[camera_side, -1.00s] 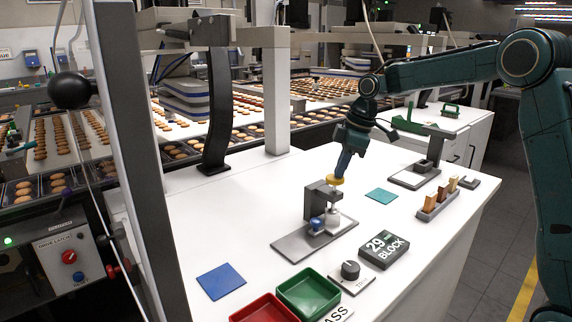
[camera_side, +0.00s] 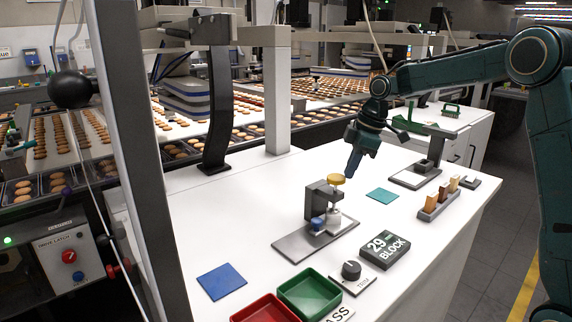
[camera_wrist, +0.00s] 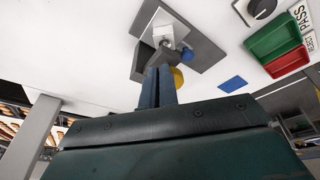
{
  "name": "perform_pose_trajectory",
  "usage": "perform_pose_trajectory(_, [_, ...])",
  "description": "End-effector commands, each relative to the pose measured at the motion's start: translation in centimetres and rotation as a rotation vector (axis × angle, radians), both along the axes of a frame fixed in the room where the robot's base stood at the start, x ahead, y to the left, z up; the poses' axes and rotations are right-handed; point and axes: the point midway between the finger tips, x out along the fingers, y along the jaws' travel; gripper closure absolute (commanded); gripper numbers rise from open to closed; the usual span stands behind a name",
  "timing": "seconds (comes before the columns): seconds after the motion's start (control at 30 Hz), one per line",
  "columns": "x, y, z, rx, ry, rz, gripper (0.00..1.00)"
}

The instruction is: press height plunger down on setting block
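The height gauge is a grey upright on a flat base plate (camera_side: 290,246), with a yellow round plunger cap (camera_side: 336,179) at its top. A blue knob (camera_side: 317,223) and a pale block-like piece (camera_side: 333,214) sit low on it; whether the plunger tip touches the pale piece is unclear. A dark block marked 29 mm BLOCK (camera_side: 384,248) lies on the table to the right of the gauge. My gripper (camera_side: 352,170) is up and right of the cap, apart from it. In the wrist view its blue fingers (camera_wrist: 158,80) are together and empty, partly hiding the yellow cap (camera_wrist: 177,77).
Red (camera_side: 266,309) and green (camera_side: 309,294) trays and a dial (camera_side: 351,270) are at the front. A blue mat (camera_side: 221,281) lies left and a teal mat (camera_side: 382,196) right. A holder with several upright pieces (camera_side: 436,208) and another fixture (camera_side: 414,178) stand farther right.

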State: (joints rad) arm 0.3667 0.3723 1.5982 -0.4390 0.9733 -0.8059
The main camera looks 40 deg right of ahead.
Motion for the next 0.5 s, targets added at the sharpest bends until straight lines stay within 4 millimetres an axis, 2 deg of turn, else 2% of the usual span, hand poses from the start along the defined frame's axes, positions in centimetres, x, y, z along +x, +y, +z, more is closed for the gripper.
perform_pose_trajectory(0.03, [-1.2,-0.4,-2.4,0.013,0.074,-0.022,1.00])
perform_pose_trajectory(0.33, [-1.2,-0.5,-2.0,0.013,0.073,-0.023,1.00])
perform_pose_trajectory(0.5, [-1.3,-0.7,-0.6,0.011,0.062,-0.022,1.00])
